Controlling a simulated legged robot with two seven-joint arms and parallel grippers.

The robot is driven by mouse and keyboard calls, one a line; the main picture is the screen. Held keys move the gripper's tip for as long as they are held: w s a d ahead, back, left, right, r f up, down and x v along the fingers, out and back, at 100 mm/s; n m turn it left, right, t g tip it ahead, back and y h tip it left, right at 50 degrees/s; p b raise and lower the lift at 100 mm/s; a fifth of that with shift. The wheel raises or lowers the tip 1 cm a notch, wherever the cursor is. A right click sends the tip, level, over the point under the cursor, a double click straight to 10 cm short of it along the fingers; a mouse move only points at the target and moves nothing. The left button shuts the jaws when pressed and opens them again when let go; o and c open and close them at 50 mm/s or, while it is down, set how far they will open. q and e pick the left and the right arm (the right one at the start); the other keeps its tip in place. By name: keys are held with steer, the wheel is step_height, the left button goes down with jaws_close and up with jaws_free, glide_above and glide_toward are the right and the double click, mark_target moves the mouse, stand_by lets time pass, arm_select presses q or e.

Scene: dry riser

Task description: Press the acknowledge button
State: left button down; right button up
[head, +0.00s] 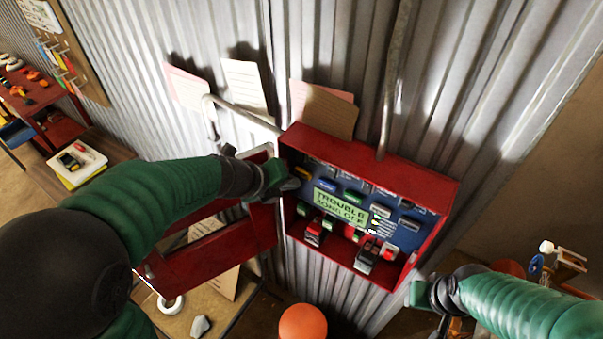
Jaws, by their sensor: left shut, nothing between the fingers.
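A red control box (440,190) hangs open on the corrugated wall, with a blue panel (405,232) inside. Its green display (341,206) reads "TROUBLE" with a second line that looks like "ZONE OFF". Several small labelled buttons and lamps surround the display, including a yellow one (303,173) at the upper left. I cannot read which one is the acknowledge button. My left gripper (289,184) is shut and empty at the panel's left edge, close to the yellow part; contact is unclear. My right gripper (421,293) is below the box's right corner, its jaws unclear.
The box's red door (215,257) is swung open to the left, under my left arm. Papers (245,85) and a conduit (392,90) are on the wall above. An orange rounded object (303,322) is below. A red cart (62,130) stands far left.

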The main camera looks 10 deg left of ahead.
stand_by(0.8)
arm_select(q)
steer(key=shift+w+d+p, duration=0.2)
steer(key=shift+w+p, duration=0.1)
steer(key=shift+w, duration=0.05)
steer(key=shift+w+d+r, duration=0.1)
steer(key=shift+w+d, duration=0.05)
steer(key=shift+w, duration=0.35)
stand_by(0.8)
steer(key=shift+s, duration=0.15)
steer(key=shift+s+a, duration=0.35)
steer(key=shift+s, duration=0.4)
